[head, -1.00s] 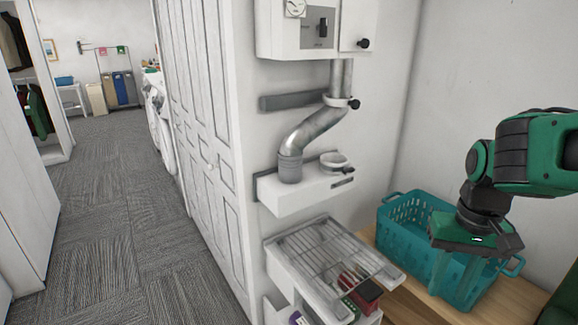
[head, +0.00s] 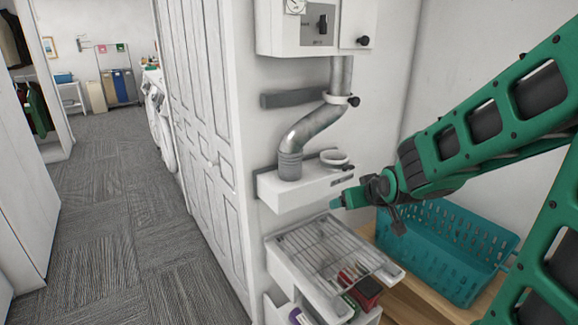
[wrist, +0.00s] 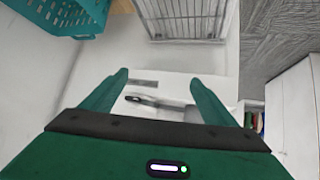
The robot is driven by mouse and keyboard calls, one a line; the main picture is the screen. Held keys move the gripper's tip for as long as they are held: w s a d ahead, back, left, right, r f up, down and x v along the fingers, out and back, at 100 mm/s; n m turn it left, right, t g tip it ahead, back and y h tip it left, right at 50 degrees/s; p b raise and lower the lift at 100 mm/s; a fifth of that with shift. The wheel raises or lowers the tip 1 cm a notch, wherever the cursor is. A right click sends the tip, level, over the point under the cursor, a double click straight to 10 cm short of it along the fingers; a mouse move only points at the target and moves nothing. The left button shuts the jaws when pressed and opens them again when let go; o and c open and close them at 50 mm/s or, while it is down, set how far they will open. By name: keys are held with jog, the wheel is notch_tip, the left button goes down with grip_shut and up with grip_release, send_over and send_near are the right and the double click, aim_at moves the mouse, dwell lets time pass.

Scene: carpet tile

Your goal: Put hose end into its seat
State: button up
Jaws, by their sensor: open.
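A silver bent hose (head: 318,124) hangs from the white wall unit. Its ribbed lower hose end (head: 290,166) stands on the left part of a white shelf (head: 300,190). A round pale ring, which looks like the seat (head: 334,157), is on the shelf to the right of the hose end, apart from it. My gripper (head: 338,202) is at the shelf's front right, below the ring, empty. In the wrist view my gripper (wrist: 160,78) has its fingers spread, with the shelf (wrist: 175,88) between and beyond them.
A wire rack (head: 325,247) sits below the shelf, with red and dark items under it. A teal basket (head: 450,245) stands on a wooden surface (head: 415,295) at right. A wall unit (head: 315,30) with knobs is above. Carpet floor (head: 95,200) is clear at left.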

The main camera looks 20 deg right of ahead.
jog(key=w+a+r+n+t+y, duration=0.1)
jog(key=w+a+r+t, duration=0.15)
jog(key=w+a, duration=0.3)
jog(key=t+y, duration=0.2)
jog(key=t, duration=0.3)
send_near(290, 153)
jog(key=w, duration=0.3)
jog(key=shift+n, duration=0.3)
jog(key=shift+w+f, duration=0.3)
jog(key=shift+w, duration=1.35)
jog(key=shift+w+f, duration=0.25)
jog(key=shift+w, duration=1.4)
jog(key=shift+w+f, duration=0.3)
jog(key=shift+w, duration=1.3)
jog(key=c, duration=1.2)
